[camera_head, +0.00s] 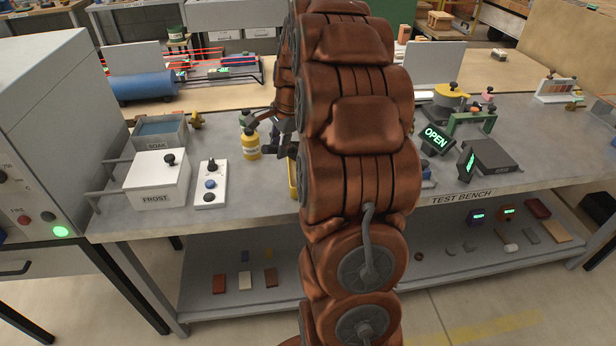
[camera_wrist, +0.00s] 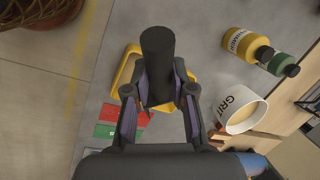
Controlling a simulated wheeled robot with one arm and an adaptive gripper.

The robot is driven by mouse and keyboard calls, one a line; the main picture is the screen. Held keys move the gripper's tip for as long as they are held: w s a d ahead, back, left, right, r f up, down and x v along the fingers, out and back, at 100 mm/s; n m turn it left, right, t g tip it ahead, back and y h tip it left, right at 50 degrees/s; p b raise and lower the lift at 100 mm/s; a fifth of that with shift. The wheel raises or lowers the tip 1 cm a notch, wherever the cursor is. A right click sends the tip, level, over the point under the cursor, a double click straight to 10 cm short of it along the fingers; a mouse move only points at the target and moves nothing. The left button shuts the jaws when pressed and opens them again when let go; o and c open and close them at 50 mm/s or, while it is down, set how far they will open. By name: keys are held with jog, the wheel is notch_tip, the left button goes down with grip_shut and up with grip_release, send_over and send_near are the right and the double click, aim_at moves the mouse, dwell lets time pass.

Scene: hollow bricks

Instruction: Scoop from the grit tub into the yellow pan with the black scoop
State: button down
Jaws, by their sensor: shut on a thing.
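My gripper (camera_wrist: 158,95) is shut on the black scoop (camera_wrist: 157,50), whose dark cylindrical end stands out between the fingers in the wrist view. The yellow pan (camera_wrist: 126,72) lies behind and below the scoop, with its middle hidden by it. The white grit tub (camera_wrist: 243,110), marked GRIT, stands to the right of my gripper with pale grit inside. In the head view my gripper (camera_head: 283,135) shows partly at the left of my arm. A sliver of the yellow pan (camera_head: 292,180) shows beside the arm. The grit tub is hidden there.
Red and green cards (camera_wrist: 122,117) are left of my gripper. A FROST box (camera_head: 157,180) and a switch panel (camera_head: 210,184) stand on the bench's left.

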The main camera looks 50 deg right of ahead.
aim_at(267, 151)
jog(key=a+f+h+b, duration=0.2)
jog(key=f, duration=0.1)
jog(key=shift+h+b, duration=0.4)
jog(key=shift+a+f+n+h+b, duration=0.15)
jog(key=shift+a+f+h+b, duration=0.2)
jog(key=shift+f+h+b, duration=0.65)
jog(key=shift+a+f+n+h+b, duration=0.15)
jog(key=shift+a+f+h+b, duration=0.35)
jog(key=shift+b, duration=0.75)
jog(key=shift+d+f, duration=0.15)
jog(key=shift+d, duration=0.05)
jog(key=shift+r+p, duration=0.65)
jog(key=shift+r, duration=1.9)
